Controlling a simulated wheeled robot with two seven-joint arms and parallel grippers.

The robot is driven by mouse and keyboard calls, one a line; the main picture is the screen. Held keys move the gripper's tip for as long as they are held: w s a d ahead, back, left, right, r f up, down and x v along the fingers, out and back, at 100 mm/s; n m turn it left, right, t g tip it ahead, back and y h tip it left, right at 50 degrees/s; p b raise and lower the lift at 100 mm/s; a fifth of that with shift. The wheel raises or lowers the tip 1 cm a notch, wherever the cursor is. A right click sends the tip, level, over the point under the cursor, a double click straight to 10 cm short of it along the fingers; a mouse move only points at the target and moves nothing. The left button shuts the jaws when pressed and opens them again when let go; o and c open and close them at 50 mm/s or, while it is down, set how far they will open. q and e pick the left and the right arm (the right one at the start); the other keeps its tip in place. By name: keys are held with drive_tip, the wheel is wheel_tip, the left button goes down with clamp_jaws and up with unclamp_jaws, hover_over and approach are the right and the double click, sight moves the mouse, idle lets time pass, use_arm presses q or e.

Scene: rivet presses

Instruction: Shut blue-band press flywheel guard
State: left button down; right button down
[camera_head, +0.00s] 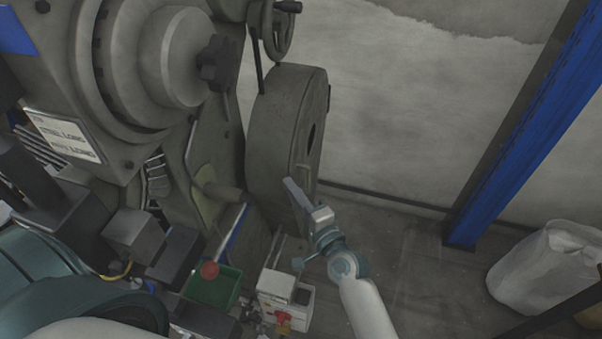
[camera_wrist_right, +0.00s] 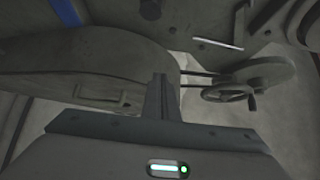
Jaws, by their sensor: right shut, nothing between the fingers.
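The press (camera_head: 60,90) fills the left of the head view, with a blue patch (camera_head: 15,30) at its upper left. Its flywheel guard (camera_head: 285,130) is a tall grey rounded housing with a dark opening on its right face. In the right wrist view the guard (camera_wrist_right: 70,70) lies on the left, with a rectangular handle-like frame (camera_wrist_right: 100,97). My right gripper (camera_head: 290,185) is shut and empty at the guard's lower front; its fingers (camera_wrist_right: 159,85) overlap the guard's end in the wrist view. I cannot tell whether they touch. My left gripper is out of view.
A handwheel (camera_head: 277,30) is above the guard and shows in the wrist view (camera_wrist_right: 230,92). A green bin (camera_head: 212,288) and a white box with a red switch (camera_head: 285,295) stand below. A blue post (camera_head: 520,120) and wrapped bundle (camera_head: 545,265) are right. Floor between is clear.

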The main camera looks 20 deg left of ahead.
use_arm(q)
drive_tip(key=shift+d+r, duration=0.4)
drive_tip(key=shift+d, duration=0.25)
use_arm(e)
drive_tip(key=shift+s+a, duration=0.25)
drive_tip(key=shift+s, duration=0.95)
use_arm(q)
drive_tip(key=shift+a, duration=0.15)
use_arm(e)
drive_tip(key=shift+f, duration=0.1)
